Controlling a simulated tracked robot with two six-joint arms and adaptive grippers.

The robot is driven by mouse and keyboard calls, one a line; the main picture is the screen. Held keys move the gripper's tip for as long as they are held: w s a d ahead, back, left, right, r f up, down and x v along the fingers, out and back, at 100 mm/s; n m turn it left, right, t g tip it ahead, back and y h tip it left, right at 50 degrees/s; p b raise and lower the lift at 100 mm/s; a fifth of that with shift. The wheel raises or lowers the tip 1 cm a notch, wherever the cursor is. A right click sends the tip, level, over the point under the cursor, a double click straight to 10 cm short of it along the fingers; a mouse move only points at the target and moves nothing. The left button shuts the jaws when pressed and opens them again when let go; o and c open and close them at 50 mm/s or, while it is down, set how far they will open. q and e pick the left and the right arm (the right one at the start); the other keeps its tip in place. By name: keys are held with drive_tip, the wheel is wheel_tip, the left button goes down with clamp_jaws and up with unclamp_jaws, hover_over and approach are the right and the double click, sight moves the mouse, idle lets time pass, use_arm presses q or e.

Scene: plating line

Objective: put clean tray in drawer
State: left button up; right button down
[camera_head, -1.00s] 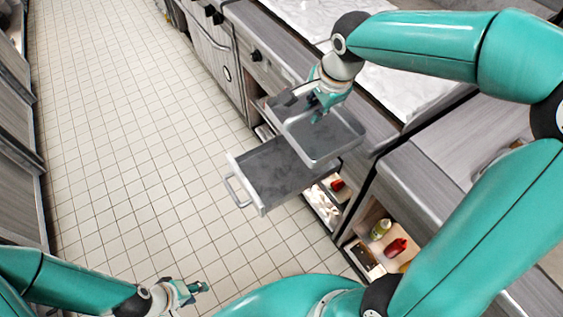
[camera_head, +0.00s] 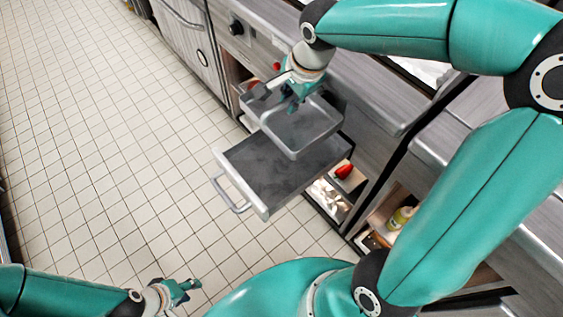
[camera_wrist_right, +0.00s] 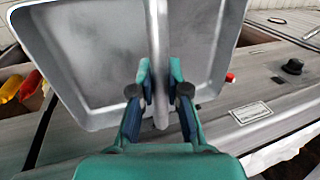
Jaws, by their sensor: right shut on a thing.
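The clean tray (camera_head: 306,128) is a grey metal tray held over the back part of the open drawer. My right gripper (camera_head: 292,104) is shut on its wall. In the right wrist view my right gripper (camera_wrist_right: 160,88) has its two fingers on either side of a thin wall of the tray (camera_wrist_right: 90,60). The drawer (camera_head: 262,172) is pulled out from the counter, with a dark, empty-looking bottom and a bar handle on its front. The tray hides the drawer's back part, and I cannot tell whether they touch. My left gripper (camera_head: 188,289) is low at the left, away from both; its fingers are too small to judge.
The counter front with a dark knob (camera_head: 236,28) runs behind the drawer. Below and right are open shelves with a red bottle (camera_head: 344,171) and a yellow-green bottle (camera_head: 401,217). The tiled floor (camera_head: 110,150) at the left is clear.

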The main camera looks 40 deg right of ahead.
sight(300, 125)
drive_tip(key=f+b, duration=0.3)
drive_tip(key=f, duration=0.1)
drive_tip(key=f+b, duration=0.3)
drive_tip(key=f, duration=0.1)
drive_tip(key=shift+w, duration=0.2)
drive_tip(key=shift+f, duration=0.35)
use_arm(q)
wheel_tip(300, 125, down, 11)
drive_tip(key=b, duration=0.2)
drive_tip(key=shift+w+d+r+b, duration=0.15)
drive_tip(key=shift+w+b, duration=0.1)
drive_tip(key=shift+b, duration=0.1)
use_arm(e)
wheel_tip(300, 125, down, 9)
drive_tip(key=shift+f, duration=0.2)
drive_tip(key=c, duration=1.2)
unclamp_jaws()
drive_tip(key=shift+a, duration=0.1)
drive_tip(key=shift+o, duration=0.2)
drive_tip(key=shift+s+r, duration=0.1)
drive_tip(key=shift+r, duration=0.4)
drive_tip(key=p+v, duration=0.3)
drive_tip(key=v, duration=0.8)
use_arm(q)
wheel_tip(300, 125, up, 3)
drive_tip(key=shift+f, duration=0.1)
